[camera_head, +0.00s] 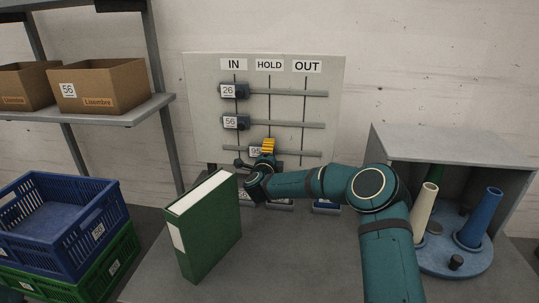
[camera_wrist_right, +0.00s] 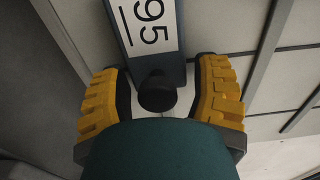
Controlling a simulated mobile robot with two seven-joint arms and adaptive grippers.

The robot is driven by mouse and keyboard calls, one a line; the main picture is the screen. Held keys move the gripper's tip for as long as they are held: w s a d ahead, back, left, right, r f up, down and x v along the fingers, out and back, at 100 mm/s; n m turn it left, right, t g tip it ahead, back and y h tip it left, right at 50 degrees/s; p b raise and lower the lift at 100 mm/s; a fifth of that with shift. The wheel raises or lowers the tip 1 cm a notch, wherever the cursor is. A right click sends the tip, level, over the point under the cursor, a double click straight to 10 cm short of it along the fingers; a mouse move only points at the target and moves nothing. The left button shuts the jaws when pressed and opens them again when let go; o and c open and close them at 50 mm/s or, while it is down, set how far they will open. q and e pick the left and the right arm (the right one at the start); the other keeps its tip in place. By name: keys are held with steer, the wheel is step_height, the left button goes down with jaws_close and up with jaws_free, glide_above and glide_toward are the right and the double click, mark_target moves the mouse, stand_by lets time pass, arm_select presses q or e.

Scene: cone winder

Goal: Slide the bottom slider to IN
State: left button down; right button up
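The bottom slider (camera_head: 255,152), labelled 95, sits on the lowest rail between the IN and HOLD lines, closer to HOLD. Its label (camera_wrist_right: 150,25) and dark round knob (camera_wrist_right: 158,92) show in the right wrist view. My right gripper (camera_wrist_right: 158,95) is open, with one yellow finger on each side of the knob and visible gaps to it. In the head view my right gripper (camera_head: 262,157) is at the bottom slider and partly covers it. The IN sign (camera_head: 234,65) is at the top left of the board. My left gripper is not in view.
The upper sliders, 26 (camera_head: 230,90) and 56 (camera_head: 232,122), both sit at IN. A green binder (camera_head: 208,232) stands on the table left of my right gripper. A grey shelf unit (camera_head: 450,143) with coloured cones stands at the right. Blue and green crates (camera_head: 85,235) are at the left.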

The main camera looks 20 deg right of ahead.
steer(key=shift+a, duration=0.1)
steer(key=v, duration=0.7)
steer(key=shift+s, duration=0.25)
steer(key=shift+c, duration=0.2)
